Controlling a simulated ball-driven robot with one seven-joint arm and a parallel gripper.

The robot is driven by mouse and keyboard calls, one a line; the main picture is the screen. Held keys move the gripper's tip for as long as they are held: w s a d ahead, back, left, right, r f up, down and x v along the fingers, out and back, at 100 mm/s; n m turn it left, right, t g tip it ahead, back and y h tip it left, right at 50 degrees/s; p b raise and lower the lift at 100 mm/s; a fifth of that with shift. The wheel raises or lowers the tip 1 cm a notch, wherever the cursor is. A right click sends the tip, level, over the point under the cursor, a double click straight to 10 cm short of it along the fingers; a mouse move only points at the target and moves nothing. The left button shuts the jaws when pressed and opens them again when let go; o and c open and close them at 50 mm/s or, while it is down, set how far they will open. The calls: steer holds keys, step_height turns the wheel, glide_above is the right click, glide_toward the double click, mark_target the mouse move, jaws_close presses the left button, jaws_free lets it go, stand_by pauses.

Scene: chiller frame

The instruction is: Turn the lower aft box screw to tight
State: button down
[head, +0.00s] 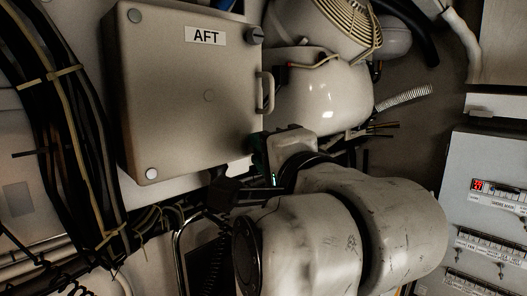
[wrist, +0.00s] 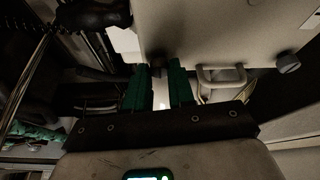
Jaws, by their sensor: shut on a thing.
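The pale grey AFT box (head: 190,95) is in the head view, its label (head: 206,36) at the top. My gripper (head: 258,148) is at the box's lower right corner and hides the lower screw there. In the wrist view, the green fingers of my gripper (wrist: 159,80) stand on either side of a dark screw head (wrist: 158,70) at the box edge, and are shut on it. The screw's slot angle is not visible. The upper screw (head: 255,35) is a dark slotted knob; it also shows in the wrist view (wrist: 287,63).
A box handle (head: 266,92) sits between the two right-hand screws, close beside my fingers in the wrist view (wrist: 221,78). A white rounded tank (head: 325,95) stands right of the box. Cable bundles (head: 65,110) run down the left. A panel with a red display (head: 482,186) is far right.

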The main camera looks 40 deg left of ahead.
steer(key=shift+w, duration=0.1)
steer(key=c, duration=1)
jaws_free()
steer(key=shift+o, duration=0.2)
steer(key=shift+d, duration=0.1)
steer(key=b+v, duration=0.3)
steer(key=v, duration=0.7)
steer(key=shift+d, duration=0.3)
steer(key=shift+f, duration=0.15)
